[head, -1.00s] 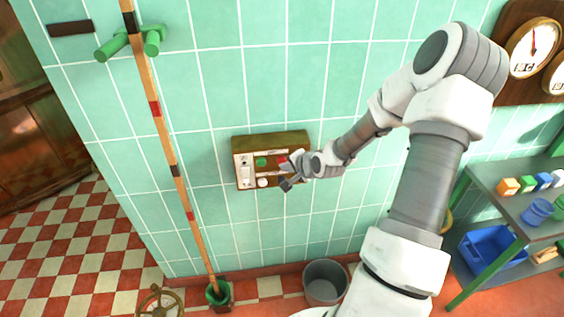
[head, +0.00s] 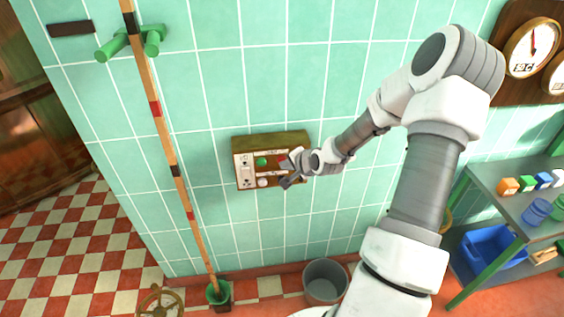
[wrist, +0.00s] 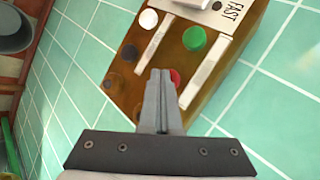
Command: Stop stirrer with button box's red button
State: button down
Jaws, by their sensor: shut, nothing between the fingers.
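The button box (head: 270,142) is mounted on the tiled wall, with a wooden case and a light front panel. Its green button (head: 261,161) and white knob (head: 263,182) show in the head view. In the wrist view the box (wrist: 215,70) appears tilted, with the green button (wrist: 194,39) and the red button (wrist: 176,77) partly hidden behind my fingers. My gripper (head: 287,174) is shut and empty in front of the box's right part. In the wrist view its fingertips (wrist: 160,74) overlap the red button's left edge; I cannot tell whether they touch it.
A striped pole (head: 168,135) stands left of the box, near green pegs (head: 130,42). A grey bucket (head: 325,283) and a handwheel (head: 159,302) are below. A shelf (head: 490,178) with small blocks stands at right. The wall around the box is clear.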

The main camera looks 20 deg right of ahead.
jog(key=shift+s+a, duration=0.25)
jog(key=shift+s, duration=0.55)
jog(key=s, duration=0.2)
jog(key=s+a+p, duration=0.1)
jog(key=s, duration=0.1)
jog(key=shift+s+a, duration=0.2)
jog(key=shift+s, duration=0.2)
dwell(0.6)
